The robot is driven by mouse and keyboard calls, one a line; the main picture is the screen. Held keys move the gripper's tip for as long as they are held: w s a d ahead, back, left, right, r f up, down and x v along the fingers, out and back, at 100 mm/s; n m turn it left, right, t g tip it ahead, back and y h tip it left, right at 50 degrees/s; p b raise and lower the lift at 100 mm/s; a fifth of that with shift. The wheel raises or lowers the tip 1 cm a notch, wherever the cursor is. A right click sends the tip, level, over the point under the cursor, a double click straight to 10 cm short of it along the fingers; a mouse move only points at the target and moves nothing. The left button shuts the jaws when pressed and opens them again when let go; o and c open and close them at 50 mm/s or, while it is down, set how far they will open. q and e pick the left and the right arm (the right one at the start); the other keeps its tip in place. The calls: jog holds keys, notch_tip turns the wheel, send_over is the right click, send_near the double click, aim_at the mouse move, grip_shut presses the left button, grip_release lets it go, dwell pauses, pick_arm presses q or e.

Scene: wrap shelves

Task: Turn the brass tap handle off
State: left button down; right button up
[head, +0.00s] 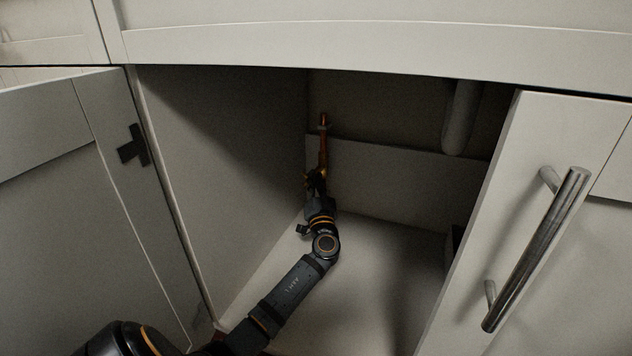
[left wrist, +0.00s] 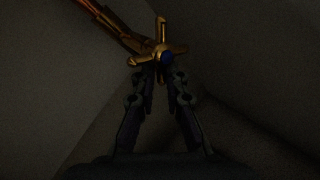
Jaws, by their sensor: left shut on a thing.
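The brass tap handle (left wrist: 160,47) is a cross-shaped knob with a blue centre, near the top of the left wrist view. My left gripper (left wrist: 156,66) is shut on the handle, with its two fingers meeting at the lower arms of the cross. In the head view my left arm reaches into the cabinet, and the left gripper (head: 315,184) is at the foot of the copper pipe (head: 323,150). There the tap handle is small, dark and mostly hidden by the gripper. My right gripper is in neither view.
The cabinet's left door (head: 75,200) stands open. The right door (head: 560,200) with a steel bar handle (head: 540,245) borders the opening. A grey drain pipe (head: 462,118) hangs at the back right. The cabinet floor (head: 375,285) is largely clear, with a dark object (head: 455,240) at its right edge.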

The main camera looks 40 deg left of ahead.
pick_arm(q)
jog(key=shift+a+f, duration=0.15)
jog(key=shift+f, duration=0.15)
jog(key=c, duration=1.3)
grip_release()
jog(key=shift+s+a, duration=0.1)
jog(key=v, duration=0.7)
jog(key=shift+d, duration=0.25)
jog(key=shift+s, duration=0.15)
